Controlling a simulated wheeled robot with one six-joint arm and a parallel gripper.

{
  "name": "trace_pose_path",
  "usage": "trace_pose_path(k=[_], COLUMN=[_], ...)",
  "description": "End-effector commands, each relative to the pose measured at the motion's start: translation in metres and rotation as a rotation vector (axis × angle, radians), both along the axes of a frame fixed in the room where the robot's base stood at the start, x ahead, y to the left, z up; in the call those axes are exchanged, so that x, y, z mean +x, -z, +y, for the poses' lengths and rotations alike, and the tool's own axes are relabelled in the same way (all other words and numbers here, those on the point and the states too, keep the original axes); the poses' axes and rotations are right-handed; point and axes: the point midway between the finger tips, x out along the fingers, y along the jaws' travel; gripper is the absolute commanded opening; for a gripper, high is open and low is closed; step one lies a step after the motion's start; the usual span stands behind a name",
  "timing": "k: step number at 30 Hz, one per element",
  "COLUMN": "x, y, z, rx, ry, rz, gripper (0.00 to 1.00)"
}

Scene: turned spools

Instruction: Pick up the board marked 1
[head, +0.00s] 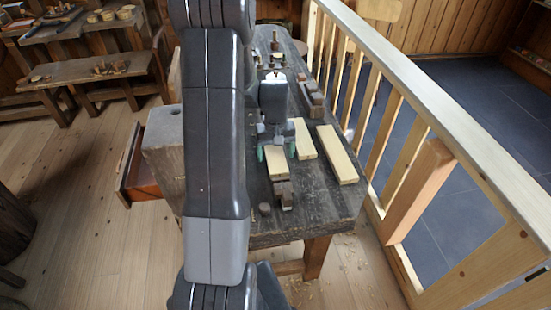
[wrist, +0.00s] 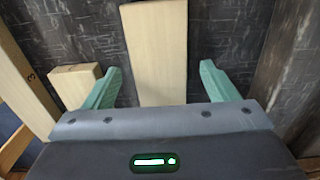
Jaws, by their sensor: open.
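Three pale boards lie on the dark workbench. In the head view one board (head: 277,166) is at the left, under my gripper (head: 277,150), one (head: 303,139) is in the middle, and one (head: 338,155) is at the right. In the wrist view my gripper (wrist: 160,68) is open, its green fingers apart on either side of a plain board (wrist: 154,45) and not touching it. A shorter-looking board (wrist: 74,87) and a longer board (wrist: 25,85) lie to its left. The longer one carries a small mark like a 3. I cannot read a 1 on any board.
An open drawer (head: 133,170) juts out at the left.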

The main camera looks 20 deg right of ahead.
Motion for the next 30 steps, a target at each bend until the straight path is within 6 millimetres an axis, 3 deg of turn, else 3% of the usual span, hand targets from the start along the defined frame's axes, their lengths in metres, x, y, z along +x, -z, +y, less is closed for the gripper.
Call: trace_pose_path(k=[4,11,18,26,30], x=[0.0,0.0,0.0,0.0,0.001], y=[0.011,0.012,0.012,0.011,0.0], z=[0.0,0.0,0.0,0.0,-0.001], rx=[0.0,0.0,0.0,0.0,-0.002], ry=[0.0,0.0,0.0,0.0,0.0], rz=[0.001,0.0,0.0,-0.001,-0.004], gripper=[0.8,0.8,0.33,0.31,0.31])
